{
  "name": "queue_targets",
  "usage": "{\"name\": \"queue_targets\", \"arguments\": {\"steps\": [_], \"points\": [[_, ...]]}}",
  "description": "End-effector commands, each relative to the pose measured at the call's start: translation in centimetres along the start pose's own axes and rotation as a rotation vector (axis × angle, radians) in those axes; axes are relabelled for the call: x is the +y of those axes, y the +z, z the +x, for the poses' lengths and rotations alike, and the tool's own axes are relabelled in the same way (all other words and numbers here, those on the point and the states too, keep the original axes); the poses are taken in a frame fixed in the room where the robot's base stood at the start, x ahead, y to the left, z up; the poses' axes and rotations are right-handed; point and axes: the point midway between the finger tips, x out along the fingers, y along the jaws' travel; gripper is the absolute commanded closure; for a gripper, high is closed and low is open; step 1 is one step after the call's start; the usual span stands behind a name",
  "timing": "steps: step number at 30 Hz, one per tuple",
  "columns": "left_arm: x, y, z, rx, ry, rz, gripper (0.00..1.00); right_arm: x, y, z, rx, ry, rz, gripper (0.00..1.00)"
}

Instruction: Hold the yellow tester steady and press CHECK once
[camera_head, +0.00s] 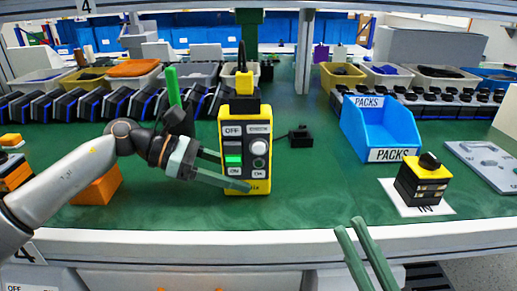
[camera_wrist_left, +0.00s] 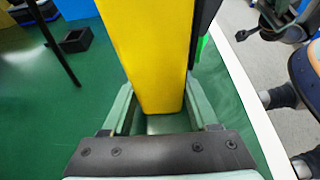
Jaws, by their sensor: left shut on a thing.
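The yellow tester (camera_head: 224,140) stands upright on the green bench. Its front has OFF and ON labels, a lit green switch (camera_head: 234,160), and a round white knob or button (camera_head: 259,148). Small labels above and below that are too small to read, so I cannot tell which part is CHECK. My left gripper (camera_head: 234,172) is shut on the tester, with fingers on either side of its lower body. In the left wrist view the yellow body (camera_wrist_left: 153,60) sits between the fingers. My right gripper (camera_head: 351,228) is low at the front edge, apart from the tester.
A blue PACKS bin (camera_head: 379,128) stands right of the tester. A yellow-black block with a knob (camera_head: 423,183) sits on a white IN mat. An orange box (camera_head: 97,187) is behind my left arm. Bench between tester and mat is clear.

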Motion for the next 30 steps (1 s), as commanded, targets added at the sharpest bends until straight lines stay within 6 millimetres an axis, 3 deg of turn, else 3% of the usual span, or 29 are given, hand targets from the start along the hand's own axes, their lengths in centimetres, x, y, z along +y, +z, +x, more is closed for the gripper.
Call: {"name": "queue_targets", "arguments": {"steps": [3,30], "points": [[0.02,0.0,-0.03,0.0,0.001,0.0,0.98,0.0,0.0,0.0,0.0,0.0,0.0,1.0],[0.02,0.01,-0.03,0.0,0.001,0.0,0.98,0.01,-0.01,0.01,0.0,0.001,0.0,1.0]]}}
